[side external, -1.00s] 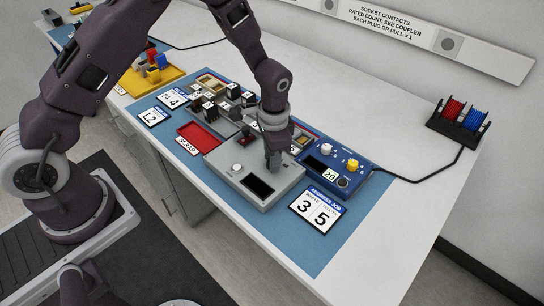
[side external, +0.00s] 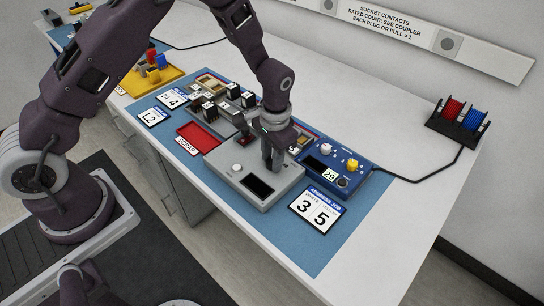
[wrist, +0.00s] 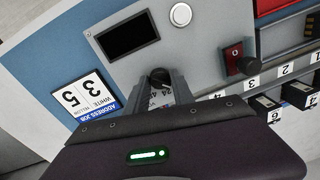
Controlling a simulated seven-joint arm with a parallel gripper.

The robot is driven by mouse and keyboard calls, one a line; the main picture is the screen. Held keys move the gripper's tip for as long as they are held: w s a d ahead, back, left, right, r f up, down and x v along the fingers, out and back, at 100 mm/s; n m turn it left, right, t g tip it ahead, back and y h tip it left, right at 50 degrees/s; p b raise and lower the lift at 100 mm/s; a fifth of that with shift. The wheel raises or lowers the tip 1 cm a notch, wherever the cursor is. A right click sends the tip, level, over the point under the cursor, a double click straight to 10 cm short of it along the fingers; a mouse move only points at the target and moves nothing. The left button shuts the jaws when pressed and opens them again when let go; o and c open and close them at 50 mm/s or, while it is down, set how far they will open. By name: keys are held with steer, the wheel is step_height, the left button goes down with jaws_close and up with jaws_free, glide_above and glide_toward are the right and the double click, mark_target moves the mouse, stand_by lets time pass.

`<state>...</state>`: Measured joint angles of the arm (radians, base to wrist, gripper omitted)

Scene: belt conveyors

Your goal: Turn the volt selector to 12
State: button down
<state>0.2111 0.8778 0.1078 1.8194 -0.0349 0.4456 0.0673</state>
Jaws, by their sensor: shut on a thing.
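The volt selector is a small black knob (wrist: 160,76) on the grey box (side external: 240,192). The box also carries a dark display (wrist: 127,35) and a round white button (wrist: 180,14). My gripper (side external: 272,163) points down over the box; in the wrist view its fingers (wrist: 165,86) are shut on the knob, one on either side. A white marking that seems to read 24 (wrist: 158,97) shows between the fingers. The rest of the dial markings and the knob's pointer are hidden or too small to read.
A blue unit (side external: 335,170) with white and yellow knobs stands right of the box. A red scrap tray (side external: 199,136) and several black-and-white blocks (side external: 209,108) lie behind left. A card reading 3 5 (side external: 314,208) lies in front. A second black knob (wrist: 250,66) stands near my fingers.

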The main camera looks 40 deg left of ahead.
steer(key=shift+d, duration=0.1)
steer(key=c, duration=1.1)
jaws_free()
steer(key=r, duration=0.7)
steer(key=shift+d+r, duration=0.1)
steer(key=shift+d, duration=0.1)
steer(key=s+a+r+n+t+h, duration=0.1)
steer(key=s+r, duration=0.4)
steer(key=r, duration=0.4)
steer(key=s+a+r+t, duration=0.15)
steer(key=s+r, duration=0.25)
steer(key=r, duration=0.4)
steer(key=s+a+r+t, duration=0.1)
steer(key=s+r, duration=0.1)
steer(key=s, duration=0.6)
steer(key=s+a+r+n+t, duration=0.1)
steer(key=s+r+t, duration=0.1)
steer(key=s, duration=0.6)
steer(key=shift+s+r, duration=0.15)
steer(key=shift+r, duration=0.3)
